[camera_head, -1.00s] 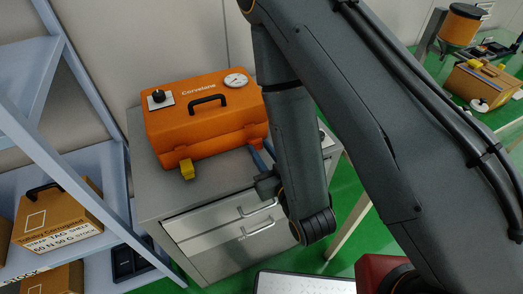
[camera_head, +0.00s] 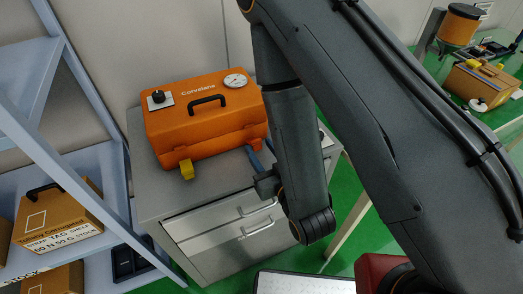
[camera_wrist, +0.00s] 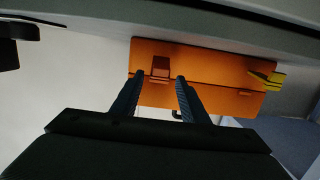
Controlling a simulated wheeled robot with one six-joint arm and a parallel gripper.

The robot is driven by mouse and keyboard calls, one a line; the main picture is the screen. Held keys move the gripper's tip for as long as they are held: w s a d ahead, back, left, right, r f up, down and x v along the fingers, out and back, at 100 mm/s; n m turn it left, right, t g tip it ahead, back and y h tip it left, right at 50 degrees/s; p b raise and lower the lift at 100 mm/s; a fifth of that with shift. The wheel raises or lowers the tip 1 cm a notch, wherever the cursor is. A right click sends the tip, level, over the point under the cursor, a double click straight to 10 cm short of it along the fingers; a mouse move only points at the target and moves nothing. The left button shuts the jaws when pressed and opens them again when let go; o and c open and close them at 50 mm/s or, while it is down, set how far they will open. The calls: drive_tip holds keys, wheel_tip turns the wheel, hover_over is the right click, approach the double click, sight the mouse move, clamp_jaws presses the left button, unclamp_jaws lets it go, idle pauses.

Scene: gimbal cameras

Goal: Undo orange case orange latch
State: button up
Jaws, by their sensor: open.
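The orange case (camera_head: 205,120) stands closed on a grey drawer cabinet, with a black handle, a dial and a black knob on top. Its orange latch (camera_wrist: 160,68) shows on the front in the wrist view. In the head view my arm partly hides this corner.
The grey cabinet (camera_head: 160,205) has bare top in front of the case. A blue-grey shelf rack (camera_head: 100,165) with a cardboard-coloured box (camera_head: 55,220) stands at the left. A table with other orange items is at the far right.

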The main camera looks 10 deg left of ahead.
wheel_tip(320, 180, up, 10)
drive_tip(key=p, duration=0.7)
drive_tip(key=shift+f, duration=0.25)
